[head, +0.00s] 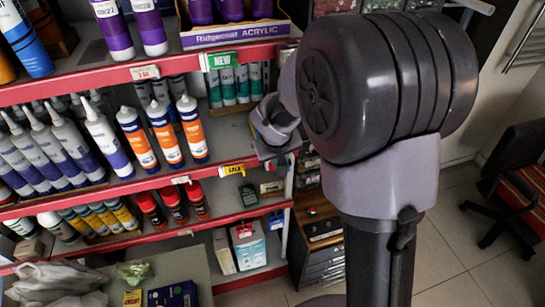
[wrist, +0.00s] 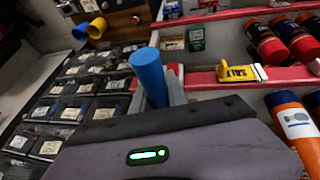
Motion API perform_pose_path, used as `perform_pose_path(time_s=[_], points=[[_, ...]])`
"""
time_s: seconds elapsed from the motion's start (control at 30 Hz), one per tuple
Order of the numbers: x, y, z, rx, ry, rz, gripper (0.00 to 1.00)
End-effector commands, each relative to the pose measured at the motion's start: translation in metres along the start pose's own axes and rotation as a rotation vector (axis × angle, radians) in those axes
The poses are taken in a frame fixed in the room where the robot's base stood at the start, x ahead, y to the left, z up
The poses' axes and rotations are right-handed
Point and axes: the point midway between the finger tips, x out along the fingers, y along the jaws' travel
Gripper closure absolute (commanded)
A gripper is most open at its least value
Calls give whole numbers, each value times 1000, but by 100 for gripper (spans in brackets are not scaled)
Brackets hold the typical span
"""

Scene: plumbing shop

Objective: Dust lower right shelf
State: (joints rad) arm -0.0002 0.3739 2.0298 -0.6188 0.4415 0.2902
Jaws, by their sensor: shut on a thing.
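My gripper (wrist: 155,95) is shut on a blue cylinder (wrist: 149,72), which stands up between the two grey fingers in the wrist view. I cannot tell what is at its far end; no duster head shows. In the head view my gripper (head: 272,138) is at the right end of the red-edged shelves, in front of the shelf with orange-and-white tubes, and the blue cylinder cannot be made out. The lower right shelf (head: 262,205) has a red edge and holds a dark green box (head: 249,195) and a few small packets.
Red spray cans (head: 172,204) stand left on that lower shelf. Orange-and-white tubes (head: 162,135) stand above. A yellow sale tag (head: 233,169) sticks out from the shelf edge. A drawer cabinet (head: 318,245) is beside the shelves. Floor (head: 445,255) is clear at right, before a chair (head: 515,185).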

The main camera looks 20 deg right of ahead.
Motion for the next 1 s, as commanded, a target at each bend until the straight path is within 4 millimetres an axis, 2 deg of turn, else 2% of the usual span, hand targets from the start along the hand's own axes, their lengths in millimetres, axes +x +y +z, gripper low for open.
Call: perform_pose_path(time_s=[0.13, 0.2, 0.43, 0.57, 1.0], points=[[-4, -1, 16, 0, 2, 0, 100], [-16, 2, 11, -1, 2, 0, 100], [-41, 7, 1, 0, 2, 0, 100], [-40, 6, 18, 0, 2, 0, 100], [-60, 6, 64, -1, 2, 0, 100]])
